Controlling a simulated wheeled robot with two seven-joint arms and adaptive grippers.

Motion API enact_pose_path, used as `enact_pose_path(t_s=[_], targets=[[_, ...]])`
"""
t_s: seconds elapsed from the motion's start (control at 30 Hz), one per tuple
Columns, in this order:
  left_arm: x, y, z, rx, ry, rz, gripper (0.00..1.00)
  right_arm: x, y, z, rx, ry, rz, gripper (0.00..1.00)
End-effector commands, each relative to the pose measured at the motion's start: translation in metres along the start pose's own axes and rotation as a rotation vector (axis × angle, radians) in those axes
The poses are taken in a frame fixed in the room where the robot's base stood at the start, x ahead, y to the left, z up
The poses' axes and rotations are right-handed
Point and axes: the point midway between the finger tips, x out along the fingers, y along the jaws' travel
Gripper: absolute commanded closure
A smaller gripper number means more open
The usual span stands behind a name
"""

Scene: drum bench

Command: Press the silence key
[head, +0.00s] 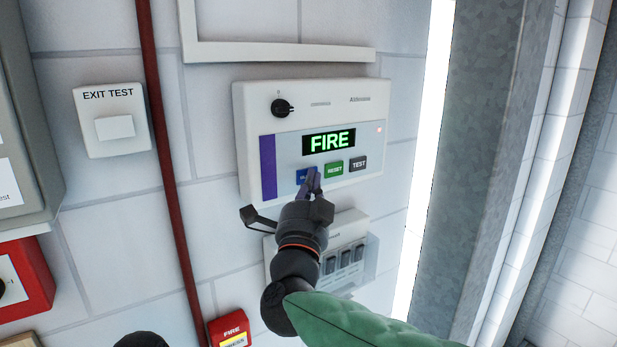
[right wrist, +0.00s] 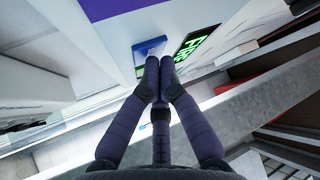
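The white alarm panel (head: 375,110) is on the wall in the head view, with a lit green FIRE display (head: 329,141). Below the display is a row of keys: a blue one (head: 301,177) at left, partly covered, its label unreadable, then the green RESET key (head: 333,169) and the dark TEST key (head: 359,163). My right gripper (head: 314,178) is at the blue key's right edge. In the right wrist view, the fingertips (right wrist: 159,72) are together and empty, just below the blue key (right wrist: 150,47). I cannot tell whether they touch it.
A knob (head: 283,107) sits on the panel's upper left. A clear-covered switch box (head: 368,262) is below it. A red pipe (head: 167,150), an EXIT TEST plate (head: 113,120) and a red FIRE call point (head: 231,329) are to the left. A grey metal post (head: 480,150) stands at right.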

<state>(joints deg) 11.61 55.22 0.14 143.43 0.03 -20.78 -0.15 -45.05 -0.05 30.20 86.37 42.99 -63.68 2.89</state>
Motion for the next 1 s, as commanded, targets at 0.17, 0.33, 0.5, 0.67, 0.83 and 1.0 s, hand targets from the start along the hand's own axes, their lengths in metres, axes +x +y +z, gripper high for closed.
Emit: enact_pose_path(t_s=[0.17,0.33,0.5,0.67,0.83,1.0], targets=[[0.000,0.000,0.000,0.000,0.000,0.000,1.00,0.000,0.000,0.000,0.000,0.000,0.000,1.00],[0.000,0.000,0.000,0.000,0.000,0.000,1.00,0.001,0.000,0.001,0.000,0.000,0.000,1.00],[0.000,0.000,0.000,0.000,0.000,0.000,1.00,0.002,0.000,0.002,0.000,0.000,0.000,1.00],[0.001,0.000,0.000,0.000,0.000,0.000,1.00,0.002,0.000,0.002,0.001,0.000,0.000,1.00],[0.005,-0.002,0.000,0.000,0.000,0.000,1.00,-0.001,0.000,-0.001,0.002,0.000,-0.001,1.00],[0.011,-0.004,0.000,0.000,0.000,0.000,1.00,-0.006,0.000,-0.006,0.002,0.001,-0.001,1.00]])
